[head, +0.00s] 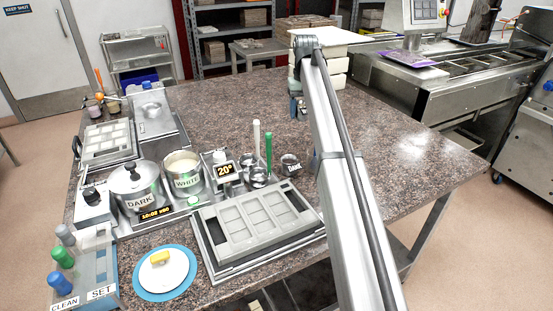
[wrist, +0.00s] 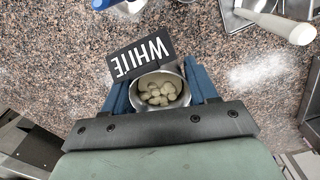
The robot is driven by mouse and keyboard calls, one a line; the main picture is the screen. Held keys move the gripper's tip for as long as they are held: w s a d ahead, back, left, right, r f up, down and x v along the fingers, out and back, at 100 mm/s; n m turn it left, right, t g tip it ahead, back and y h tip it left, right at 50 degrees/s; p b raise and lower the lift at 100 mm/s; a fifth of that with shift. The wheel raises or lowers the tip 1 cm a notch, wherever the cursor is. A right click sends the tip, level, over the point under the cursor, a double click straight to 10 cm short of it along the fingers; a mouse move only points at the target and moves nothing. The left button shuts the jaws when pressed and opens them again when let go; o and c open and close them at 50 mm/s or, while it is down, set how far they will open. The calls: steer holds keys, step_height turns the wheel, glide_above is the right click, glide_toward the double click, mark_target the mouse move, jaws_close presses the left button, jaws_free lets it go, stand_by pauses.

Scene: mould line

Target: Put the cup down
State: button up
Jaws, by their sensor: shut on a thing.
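My gripper (wrist: 163,92) is shut on a small metal cup (wrist: 145,103), with one blue finger on either side of it. The cup is upright and holds several pale round pieces. A black tag reading WHITE (wrist: 141,56) stands at its rim. In the head view my gripper (head: 298,107) is over the far middle of the speckled table (head: 220,98), and my arm hides much of it. The cup is hard to make out there. I cannot tell whether the cup touches the table.
White blocks (head: 338,70) are stacked behind my gripper. The table's right side is clear.

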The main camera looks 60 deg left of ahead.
step_height(320, 180, up, 2)
glide_above(277, 158)
steer(key=shift+n, duration=0.3)
step_height(277, 158, down, 18)
steer(key=shift+s+r, duration=0.1)
steer(key=shift+r, duration=0.05)
stand_by(0.4)
steer(key=o, duration=1.2)
steer(key=shift+c, duration=0.2)
step_height(277, 158, up, 12)
